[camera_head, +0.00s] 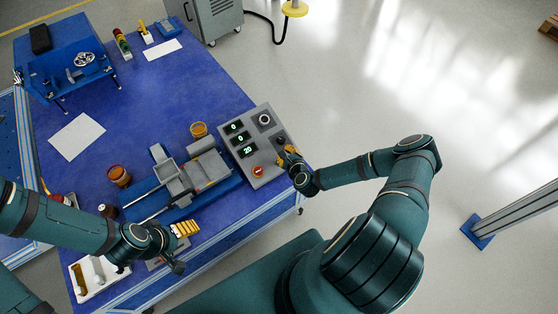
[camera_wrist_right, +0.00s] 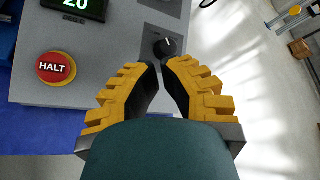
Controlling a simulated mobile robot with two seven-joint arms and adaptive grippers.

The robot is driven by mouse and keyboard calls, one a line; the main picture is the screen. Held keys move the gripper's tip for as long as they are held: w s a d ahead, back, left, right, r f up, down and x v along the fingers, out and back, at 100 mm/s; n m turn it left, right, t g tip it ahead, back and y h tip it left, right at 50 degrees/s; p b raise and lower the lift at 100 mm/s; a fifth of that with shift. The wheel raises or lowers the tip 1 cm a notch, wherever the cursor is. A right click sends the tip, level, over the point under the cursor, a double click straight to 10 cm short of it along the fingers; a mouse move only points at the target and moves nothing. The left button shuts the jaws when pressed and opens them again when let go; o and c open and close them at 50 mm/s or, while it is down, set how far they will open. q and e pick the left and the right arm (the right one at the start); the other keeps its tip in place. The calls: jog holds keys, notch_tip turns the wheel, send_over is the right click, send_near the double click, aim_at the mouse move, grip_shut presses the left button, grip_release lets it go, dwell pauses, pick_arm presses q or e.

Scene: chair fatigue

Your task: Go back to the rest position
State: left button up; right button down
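My right gripper (camera_head: 288,152) is at the right edge of the grey control panel (camera_head: 238,152). In the right wrist view its yellow fingers (camera_wrist_right: 161,64) lean together, with their tips nearly meeting and nothing visible between them. A black knob (camera_wrist_right: 166,47) with a white mark on the panel shows just past the tips; I cannot tell whether they touch it. My left gripper (camera_head: 186,229) is at the near side of the blue table (camera_head: 150,95), in front of the grey fixture; its finger opening is too small to tell.
The panel has lit displays and a red HALT button (camera_wrist_right: 62,68). A grey fixture (camera_head: 187,175) on a blue base stands between my grippers, with orange-brown containers (camera_head: 119,176) nearby. A white tray (camera_head: 97,276) is at the near left. Open floor (camera_head: 370,80) lies to the right.

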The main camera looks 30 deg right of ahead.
dwell(0.5)
jog(key=s+a+r+n+g+y, duration=0.1)
jog(key=a+r+n+g+y, duration=0.15)
jog(key=a+n, duration=0.5)
jog(key=s+a+r+n+g+y, duration=0.2)
jog(key=a+n+y, duration=0.3)
jog(key=a, duration=0.4)
jog(key=s+a+r+n+g, duration=0.3)
jog(key=s+r+n, duration=0.1)
jog(key=s+n, duration=0.3)
jog(key=s+a+r+n+g+h, duration=0.1)
jog(key=s+a+r+n+g, duration=0.2)
jog(key=s+n, duration=0.4)
notch_tip(320, 180, up, 3)
jog(key=shift+a+f+n+g, duration=0.25)
jog(key=shift+n+g, duration=0.3)
jog(key=shift+n, duration=0.6)
dwell(2.5)
